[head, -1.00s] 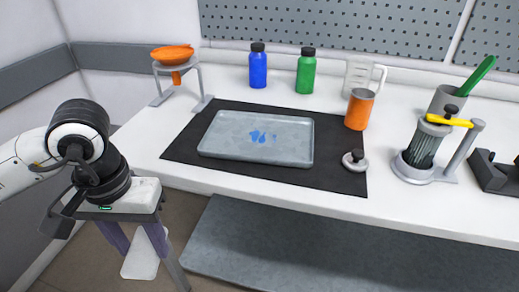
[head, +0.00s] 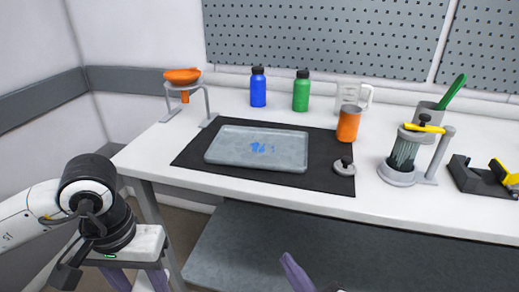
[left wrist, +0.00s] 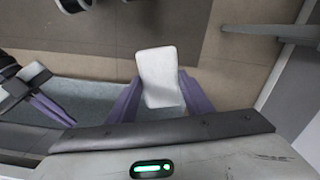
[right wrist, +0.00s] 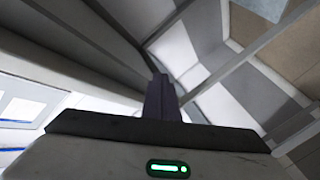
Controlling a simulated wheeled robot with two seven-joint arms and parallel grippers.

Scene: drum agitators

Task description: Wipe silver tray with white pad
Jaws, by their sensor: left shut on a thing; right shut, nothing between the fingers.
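The silver tray (head: 226,150) lies flat on a black mat on the white table, with blue smudges (head: 258,148) near its middle. My left gripper (left wrist: 160,95) is shut on the white pad (left wrist: 160,72), which hangs between its purple fingers over the floor. In the head view the left gripper (head: 132,280) is low at the left, in front of the table and away from the tray; the pad is mostly cut off there. My right gripper (right wrist: 162,98) is shut and empty. Its purple fingertip (head: 291,266) shows at the bottom of the head view, below the table's front edge.
The black mat (head: 330,152) also bears a small grey knobbed weight (head: 343,167). An orange funnel on a stand (head: 184,78), a blue bottle (head: 258,90), a green bottle (head: 301,93) and an orange cup (head: 348,124) stand behind. Other tools fill the right side. The table's front left is clear.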

